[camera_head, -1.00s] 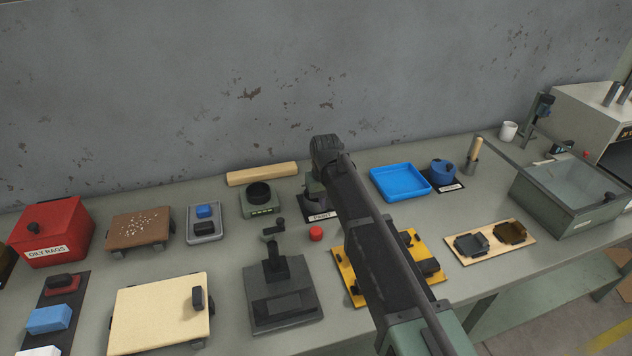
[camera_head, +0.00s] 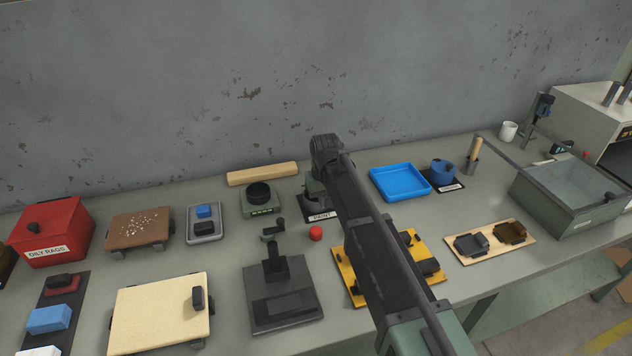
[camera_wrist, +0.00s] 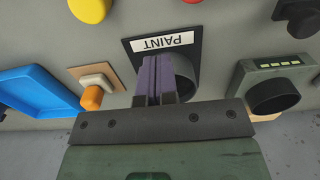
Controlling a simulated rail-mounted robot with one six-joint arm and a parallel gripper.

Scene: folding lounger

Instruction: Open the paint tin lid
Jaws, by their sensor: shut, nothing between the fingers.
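The paint tin (camera_wrist: 186,74) is a dark grey round tin on a black mat with a white PAINT label (camera_wrist: 163,42) in the wrist view. In the head view, the tin (camera_head: 312,188) is mostly hidden behind my arm, and its label shows below it. My gripper (camera_wrist: 159,58) is shut and empty, its two purple fingers together. The fingers overlap the left side of the tin in the wrist view and hide part of it. I cannot tell whether they touch it. The lid cannot be made out clearly.
A green device with a dark round cup (camera_head: 259,193) stands left of the tin. A blue tray (camera_head: 400,182) lies to its right, and a red button (camera_head: 316,233) in front. A wooden bar (camera_head: 262,174) lies behind, near the wall. My arm covers part of a yellow board (camera_head: 348,270).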

